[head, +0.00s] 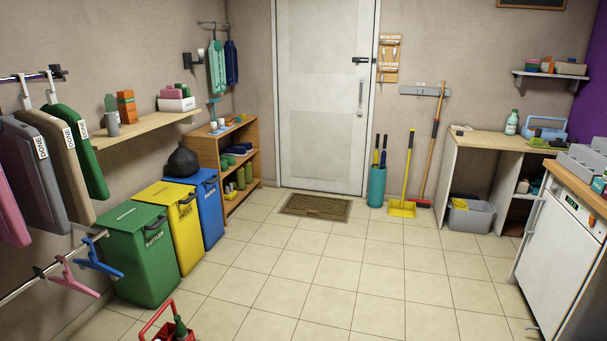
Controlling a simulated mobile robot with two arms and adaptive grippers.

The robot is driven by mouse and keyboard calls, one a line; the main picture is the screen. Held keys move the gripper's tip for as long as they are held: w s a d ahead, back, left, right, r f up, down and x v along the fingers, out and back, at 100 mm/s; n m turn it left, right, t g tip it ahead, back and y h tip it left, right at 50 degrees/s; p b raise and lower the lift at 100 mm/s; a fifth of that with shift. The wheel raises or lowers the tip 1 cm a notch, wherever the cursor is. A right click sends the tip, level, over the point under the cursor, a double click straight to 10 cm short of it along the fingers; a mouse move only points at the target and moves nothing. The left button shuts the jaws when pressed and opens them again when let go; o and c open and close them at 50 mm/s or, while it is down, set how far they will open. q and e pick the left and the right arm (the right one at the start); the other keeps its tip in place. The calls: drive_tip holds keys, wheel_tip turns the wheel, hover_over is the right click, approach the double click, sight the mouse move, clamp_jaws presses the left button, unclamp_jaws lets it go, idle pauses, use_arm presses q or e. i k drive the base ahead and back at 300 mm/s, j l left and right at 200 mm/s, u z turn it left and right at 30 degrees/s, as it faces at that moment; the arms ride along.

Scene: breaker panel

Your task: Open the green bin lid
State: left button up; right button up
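The green bin (143,266) stands on the floor against the left wall, nearest to me in a row of bins. Its green lid (134,218) is shut and has pale lettering on top. A dark handle (151,224) shows near the lid's front right edge. Neither of my grippers is in the head view.
A yellow bin (184,241) and a blue bin (210,214) stand beyond it, with a black bag (183,160) on top. A red caddy (172,330) sits in front. The middle floor is clear.

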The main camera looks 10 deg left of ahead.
sight(129, 218)
drive_tip(key=i+u, duration=0.25)
drive_tip(key=i, duration=0.35)
drive_tip(key=i+u, duration=0.25)
drive_tip(key=i, duration=0.35)
drive_tip(key=i+l+u, duration=0.1)
drive_tip(key=i+u, duration=0.15)
drive_tip(key=i, duration=0.3)
